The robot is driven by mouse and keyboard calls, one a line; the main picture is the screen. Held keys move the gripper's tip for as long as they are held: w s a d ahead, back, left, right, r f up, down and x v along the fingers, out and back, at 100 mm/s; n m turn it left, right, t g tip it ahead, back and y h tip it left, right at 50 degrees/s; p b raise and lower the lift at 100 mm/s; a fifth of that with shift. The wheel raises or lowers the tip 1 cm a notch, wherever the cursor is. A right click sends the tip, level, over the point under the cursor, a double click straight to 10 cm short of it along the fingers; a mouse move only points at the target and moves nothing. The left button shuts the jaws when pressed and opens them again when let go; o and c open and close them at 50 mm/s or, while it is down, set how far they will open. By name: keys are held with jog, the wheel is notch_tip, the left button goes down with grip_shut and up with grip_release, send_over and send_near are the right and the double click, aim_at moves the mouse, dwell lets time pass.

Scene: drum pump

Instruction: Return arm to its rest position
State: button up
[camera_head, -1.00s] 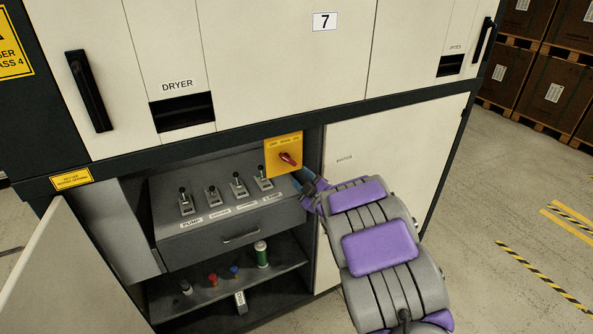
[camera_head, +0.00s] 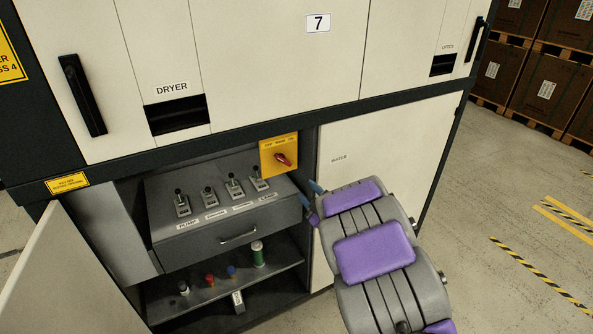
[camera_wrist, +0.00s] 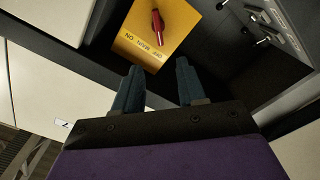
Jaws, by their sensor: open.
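My gripper (camera_head: 312,202) is open and empty in front of the cabinet, to the lower right of the yellow switch plate (camera_head: 279,156). Its two blue-grey fingers also show in the wrist view (camera_wrist: 158,88), spread apart with nothing between them. The red rotary switch (camera_head: 283,160) sits on the yellow plate, and it shows just beyond the fingertips in the wrist view (camera_wrist: 158,24). The fingers are apart from it. My purple and grey arm reaches up from the lower right and hides part of the white panel.
A grey panel with several toggle levers (camera_head: 222,192) is inside the open bay. Below it is a shelf (camera_head: 270,270) with small coloured items and a green cylinder (camera_head: 258,253). An open door (camera_head: 60,270) stands at the left.

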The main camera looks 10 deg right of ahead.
jog(key=s+d+r+m+g+h, duration=0.1)
jog(key=s+d+m+g+h, duration=0.3)
jog(key=s, duration=0.3)
jog(key=s+d+r+m+g+h, duration=0.25)
jog(key=s+m+g+h, duration=0.2)
jog(key=s, duration=0.35)
jog(key=s+a+m+g+y, duration=0.1)
jog(key=s+a+g, duration=0.4)
jog(key=s, duration=1.2)
jog(key=s+a+r+m+g+y, duration=0.1)
jog(key=s+a+g, duration=0.4)
jog(key=s, duration=1.2)
jog(key=shift+a+m+g+y, duration=0.35)
jog(key=shift+a+m+y, duration=0.15)
jog(key=shift+m+y, duration=0.35)
jog(key=shift+w, duration=0.1)
jog(key=shift+c, duration=0.2)
